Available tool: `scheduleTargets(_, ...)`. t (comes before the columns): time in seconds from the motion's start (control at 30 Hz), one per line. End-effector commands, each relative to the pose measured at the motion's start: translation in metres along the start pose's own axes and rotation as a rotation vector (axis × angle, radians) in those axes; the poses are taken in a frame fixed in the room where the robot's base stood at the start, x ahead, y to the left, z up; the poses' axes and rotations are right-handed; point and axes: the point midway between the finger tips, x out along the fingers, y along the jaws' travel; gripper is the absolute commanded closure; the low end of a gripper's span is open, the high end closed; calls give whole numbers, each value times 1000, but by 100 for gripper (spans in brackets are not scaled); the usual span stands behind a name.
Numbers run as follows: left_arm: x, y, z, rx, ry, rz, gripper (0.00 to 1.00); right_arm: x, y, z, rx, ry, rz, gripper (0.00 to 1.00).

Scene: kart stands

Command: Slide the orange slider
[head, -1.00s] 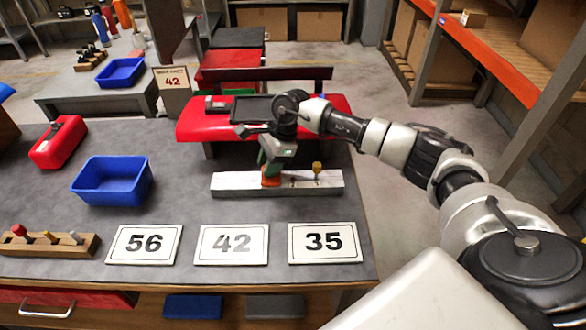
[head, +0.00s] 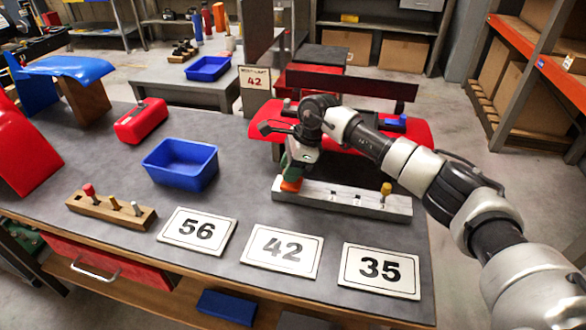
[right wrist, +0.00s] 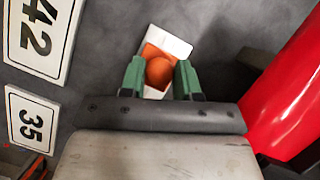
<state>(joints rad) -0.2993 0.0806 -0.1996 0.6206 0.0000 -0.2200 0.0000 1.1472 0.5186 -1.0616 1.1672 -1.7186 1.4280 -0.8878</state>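The orange slider (head: 291,185) sits near the left end of a long pale rail (head: 362,203) on the grey table. My right gripper (head: 297,172) reaches down over it from behind. In the right wrist view its green fingers (right wrist: 159,80) are on either side of the slider's round orange knob (right wrist: 158,71), closed against it. The rail's end (right wrist: 172,42) shows just beyond the slider there. The gripper hides part of the slider in the head view. My left gripper is not in view.
A yellow knob (head: 386,189) stands at the rail's right end. A red body panel (head: 412,132) is behind the rail. Number cards 56 (head: 197,232), 42 (head: 281,252) and 35 (head: 380,270) lie in front. A blue bin (head: 180,165) stands to the left.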

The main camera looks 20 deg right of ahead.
Motion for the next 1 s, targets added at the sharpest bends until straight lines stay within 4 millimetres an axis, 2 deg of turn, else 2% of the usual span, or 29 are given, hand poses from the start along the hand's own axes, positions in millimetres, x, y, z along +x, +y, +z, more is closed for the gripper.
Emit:
scheduleTargets(0.03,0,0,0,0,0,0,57,-1,-1,3,-3,-6,-5,62)
scheduleTargets(0.13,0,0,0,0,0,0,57,-1,0,2,-3,-5,-4,46)
scheduleTargets(0.17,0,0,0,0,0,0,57,-1,0,2,-3,-5,-3,44)
scheduleTargets(0.5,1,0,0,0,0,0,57,-6,-1,1,-2,-4,-3,44)
scheduleTargets(0.67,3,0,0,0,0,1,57,-31,-1,1,-2,-3,-7,44)
scheduleTargets(0.8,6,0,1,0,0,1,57,-60,-1,2,-4,-4,-7,44)
scheduleTargets(1.0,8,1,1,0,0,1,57,-94,-1,2,-3,-3,-4,44)
